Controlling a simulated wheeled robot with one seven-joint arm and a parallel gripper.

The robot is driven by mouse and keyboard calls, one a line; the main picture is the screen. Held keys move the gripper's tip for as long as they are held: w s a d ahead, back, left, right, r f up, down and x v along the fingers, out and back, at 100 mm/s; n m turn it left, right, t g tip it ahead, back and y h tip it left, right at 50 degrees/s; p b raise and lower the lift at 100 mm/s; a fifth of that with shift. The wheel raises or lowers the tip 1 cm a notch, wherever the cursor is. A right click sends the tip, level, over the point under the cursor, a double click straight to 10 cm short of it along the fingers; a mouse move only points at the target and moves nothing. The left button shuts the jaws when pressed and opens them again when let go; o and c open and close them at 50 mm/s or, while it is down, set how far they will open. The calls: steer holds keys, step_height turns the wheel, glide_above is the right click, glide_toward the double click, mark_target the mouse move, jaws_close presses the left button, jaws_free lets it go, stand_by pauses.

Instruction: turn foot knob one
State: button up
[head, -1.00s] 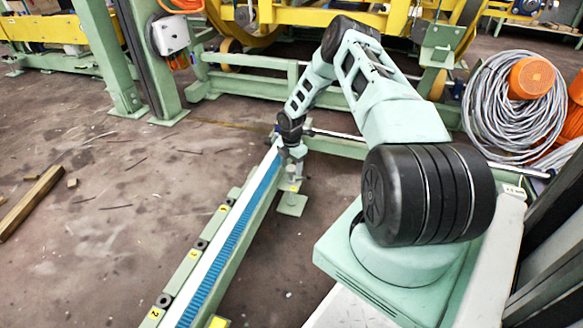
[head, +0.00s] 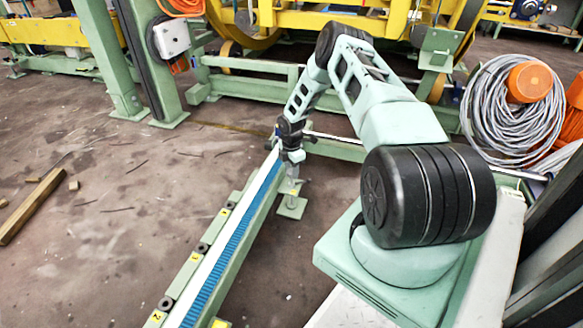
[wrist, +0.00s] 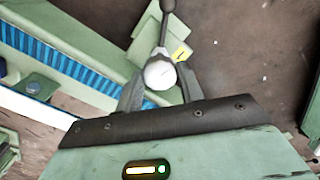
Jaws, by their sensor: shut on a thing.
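In the wrist view, my gripper (wrist: 160,88) is shut on a pale round knob (wrist: 159,74), with a dark finger on each side of it. A dark rod with a rounded end (wrist: 168,5) rises just beyond the knob, and a yellow tag (wrist: 181,52) sits beside it. A light green foot plate (wrist: 148,25) lies on the floor behind. In the head view, my gripper (head: 293,157) is at the far end of the long conveyor rail, above a green foot plate (head: 292,208).
The green rail with a blue toothed strip (head: 235,240) runs toward the front, with numbered yellow tags along its left side. A green cross beam (head: 345,148) of the yellow machine lies behind my gripper. Grey cable coils (head: 505,105) hang at right.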

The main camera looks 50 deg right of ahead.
steer(key=m+p, duration=0.2)
steer(key=m, duration=0.4)
steer(key=shift+r, duration=0.1)
steer(key=m+p, duration=0.1)
steer(key=m, duration=0.6)
steer(key=shift+m+p, duration=0.3)
steer(key=shift+p, duration=0.1)
steer(key=m, duration=0.5)
steer(key=shift+m, duration=0.3)
steer(key=m, duration=0.4)
steer(key=shift+m+p, duration=0.3)
steer(key=shift+m, duration=0.4)
steer(key=o, duration=1)
